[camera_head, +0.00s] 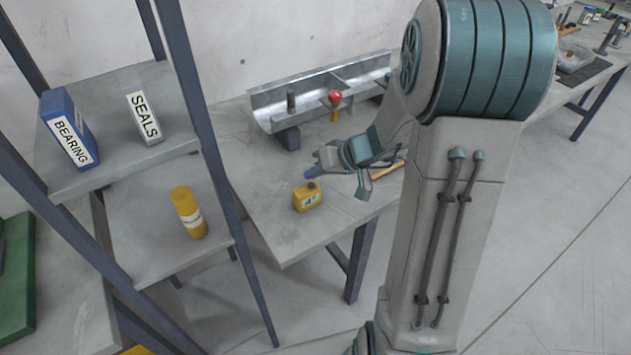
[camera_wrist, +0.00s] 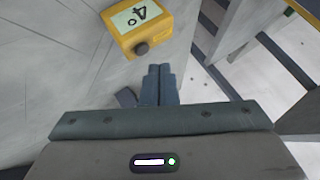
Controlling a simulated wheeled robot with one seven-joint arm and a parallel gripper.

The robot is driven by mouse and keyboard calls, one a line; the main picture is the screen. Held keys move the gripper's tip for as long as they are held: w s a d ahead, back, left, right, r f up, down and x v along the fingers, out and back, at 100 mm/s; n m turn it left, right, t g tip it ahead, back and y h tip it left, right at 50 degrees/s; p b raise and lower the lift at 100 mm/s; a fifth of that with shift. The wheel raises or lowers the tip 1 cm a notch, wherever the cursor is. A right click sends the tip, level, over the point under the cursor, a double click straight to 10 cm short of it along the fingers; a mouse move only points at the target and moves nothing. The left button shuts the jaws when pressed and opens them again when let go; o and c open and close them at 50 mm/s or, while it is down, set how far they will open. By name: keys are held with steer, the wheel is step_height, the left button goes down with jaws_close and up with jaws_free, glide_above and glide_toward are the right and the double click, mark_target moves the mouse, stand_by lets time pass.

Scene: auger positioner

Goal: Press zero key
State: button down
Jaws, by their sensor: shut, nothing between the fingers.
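A small yellow box (camera_head: 307,201) with a pale display reading "4°" stands on the grey workbench, near its front edge. A dark round key (camera_head: 311,185) sits on its top. In the wrist view the yellow box (camera_wrist: 165,22) is at the top, with the dark key (camera_wrist: 141,48) on the side facing my gripper. My gripper (camera_head: 309,173) is shut and empty, just behind the key in the head view. In the wrist view my fingertips (camera_wrist: 159,68) are just below and right of the key, with a small gap in the picture. Contact cannot be told.
The workbench (camera_head: 262,205) carries a metal trough (camera_head: 300,95) with a red knob (camera_head: 335,97) at the back. A wooden-looking handle (camera_head: 388,170) lies right of my gripper. A shelf at left holds a blue BEARING box (camera_head: 68,128), a SEALS box (camera_head: 144,112) and a yellow cylinder (camera_head: 188,212).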

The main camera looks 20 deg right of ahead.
steer(key=shift+s+f+b, duration=0.2)
steer(key=shift+f+b, duration=0.85)
steer(key=shift+b, duration=1.05)
stand_by(1.1)
steer(key=shift+r, duration=0.1)
stand_by(0.4)
steer(key=shift+r+p, duration=0.35)
steer(key=shift+r, duration=0.55)
steer(key=shift+r, duration=0.1)
step_height(320, 180, up, 6)
steer(key=p, duration=0.3)
